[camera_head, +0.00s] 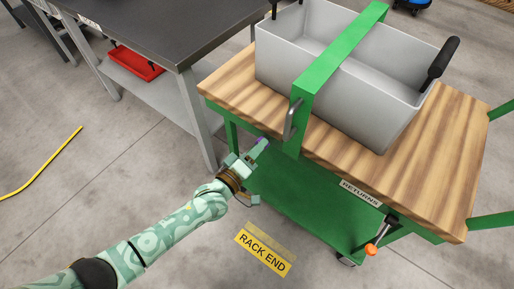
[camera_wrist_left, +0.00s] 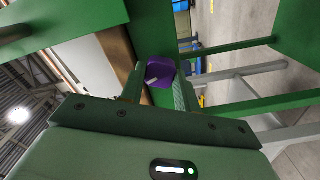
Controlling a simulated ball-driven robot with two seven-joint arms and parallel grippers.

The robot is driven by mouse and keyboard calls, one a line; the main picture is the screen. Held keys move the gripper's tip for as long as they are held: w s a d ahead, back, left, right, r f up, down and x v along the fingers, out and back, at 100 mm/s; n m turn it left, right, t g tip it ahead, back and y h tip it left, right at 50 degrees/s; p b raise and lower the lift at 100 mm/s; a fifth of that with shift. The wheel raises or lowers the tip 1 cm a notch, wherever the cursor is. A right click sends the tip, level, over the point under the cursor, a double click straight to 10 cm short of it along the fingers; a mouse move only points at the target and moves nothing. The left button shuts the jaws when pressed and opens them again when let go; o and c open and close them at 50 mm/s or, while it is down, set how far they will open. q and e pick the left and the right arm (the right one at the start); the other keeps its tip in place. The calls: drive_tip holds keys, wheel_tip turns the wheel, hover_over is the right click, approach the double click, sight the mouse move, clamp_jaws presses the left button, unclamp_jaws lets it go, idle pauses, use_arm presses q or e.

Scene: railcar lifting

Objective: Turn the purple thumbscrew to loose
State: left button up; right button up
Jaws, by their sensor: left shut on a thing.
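The purple thumbscrew (camera_wrist_left: 160,73) shows in the left wrist view, between the two fingers of my left gripper (camera_wrist_left: 158,88). It has a pale mark on its face and sits against a green part of the cart. In the head view my left gripper (camera_head: 262,146) reaches the near left side of the cart, beside the foot of the green bar (camera_head: 315,79). My left gripper is shut on the thumbscrew. My right gripper is not in view.
The green bar crosses a grey bin (camera_head: 385,121) on the wooden cart top (camera_head: 440,160). The cart's lower green shelf (camera_head: 305,205) is empty. A dark table (camera_head: 150,28) with a red tray (camera_head: 136,64) stands at the left.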

use_arm(q)
drive_tip(key=n+b, duration=0.3)
drive_tip(key=n, duration=1)
drive_tip(key=shift+f, duration=0.15)
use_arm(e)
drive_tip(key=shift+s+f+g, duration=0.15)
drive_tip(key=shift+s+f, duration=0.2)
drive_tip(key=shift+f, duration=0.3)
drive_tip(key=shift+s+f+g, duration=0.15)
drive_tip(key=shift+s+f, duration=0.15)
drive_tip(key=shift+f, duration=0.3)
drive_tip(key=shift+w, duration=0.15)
use_arm(q)
drive_tip(key=shift+n, duration=0.3)
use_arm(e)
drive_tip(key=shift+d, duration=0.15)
use_arm(q)
drive_tip(key=o, duration=0.9)
drive_tip(key=shift+c, duration=0.2)
drive_tip(key=shift+o, duration=0.5)
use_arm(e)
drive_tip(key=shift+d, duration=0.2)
use_arm(q)
drive_tip(key=shift+s+a, duration=0.1)
